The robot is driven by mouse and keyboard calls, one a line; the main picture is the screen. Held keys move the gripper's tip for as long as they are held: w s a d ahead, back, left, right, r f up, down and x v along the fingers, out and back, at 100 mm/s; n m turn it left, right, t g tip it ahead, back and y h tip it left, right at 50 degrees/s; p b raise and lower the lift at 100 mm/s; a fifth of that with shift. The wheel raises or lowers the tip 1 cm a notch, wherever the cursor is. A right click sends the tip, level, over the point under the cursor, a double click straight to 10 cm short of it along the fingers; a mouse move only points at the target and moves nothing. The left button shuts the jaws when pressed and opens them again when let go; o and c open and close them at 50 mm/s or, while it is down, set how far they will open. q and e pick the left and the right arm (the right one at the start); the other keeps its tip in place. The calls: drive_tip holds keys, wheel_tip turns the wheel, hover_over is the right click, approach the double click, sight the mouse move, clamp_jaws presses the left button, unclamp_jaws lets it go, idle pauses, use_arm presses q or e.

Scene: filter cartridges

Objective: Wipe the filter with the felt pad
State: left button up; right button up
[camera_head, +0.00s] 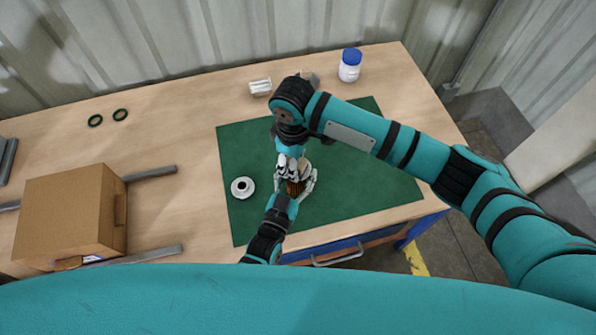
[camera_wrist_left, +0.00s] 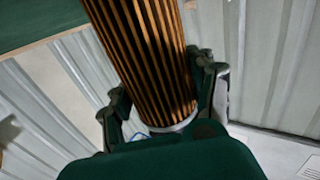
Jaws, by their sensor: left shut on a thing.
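The filter (camera_head: 294,188) is a cylinder with brown and black pleats, over the green mat. In the left wrist view the filter (camera_wrist_left: 150,50) fills the upper middle, with a pale end ring at its lower end. My left gripper (camera_head: 301,187) is shut on it; its fingers (camera_wrist_left: 165,100) sit on either side of the lower end. My right gripper (camera_head: 288,170) is right above or against the filter from the far side; whether it touches is unclear. Its fingertips are too small to read. I cannot make out the felt pad; it may be hidden at the right gripper.
The green mat (camera_head: 375,190) lies on the wooden table. A white round part (camera_head: 242,187) is left of the grippers. A white block (camera_head: 260,87) and a blue-lidded jar (camera_head: 350,65) stand behind. Two dark rings (camera_head: 108,117) and a cardboard box (camera_head: 65,215) are at left.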

sight(309, 163)
drive_tip(key=shift+s+a, duration=0.5)
drive_tip(key=shift+a, duration=0.4)
drive_tip(key=shift+w+d+r, duration=0.1)
drive_tip(key=shift+w+d, duration=0.45)
drive_tip(key=shift+d, duration=0.4)
drive_tip(key=shift+w+d, duration=0.45)
drive_tip(key=shift+d, duration=0.35)
drive_tip(key=shift+w+d, duration=0.45)
drive_tip(key=shift+d, duration=0.4)
drive_tip(key=shift+s+a+f, duration=0.1)
drive_tip(key=shift+s+a, duration=0.35)
drive_tip(key=shift+a, duration=0.4)
drive_tip(key=shift+s+a+f, duration=0.1)
drive_tip(key=shift+s+a, duration=0.4)
drive_tip(key=shift+a, duration=0.3)
drive_tip(key=shift+s+a+f, duration=0.1)
drive_tip(key=shift+s+a, duration=0.35)
drive_tip(key=shift+a, duration=0.4)
drive_tip(key=shift+w+d+r, duration=0.1)
drive_tip(key=shift+w+d, duration=0.4)
drive_tip(key=shift+d, duration=0.35)
drive_tip(key=shift+w+d+r, duration=0.1)
drive_tip(key=shift+w+d, duration=0.35)
drive_tip(key=shift+d, duration=0.4)
drive_tip(key=shift+w+d+r, duration=0.1)
drive_tip(key=shift+w+d, duration=0.4)
drive_tip(key=shift+d, duration=0.35)
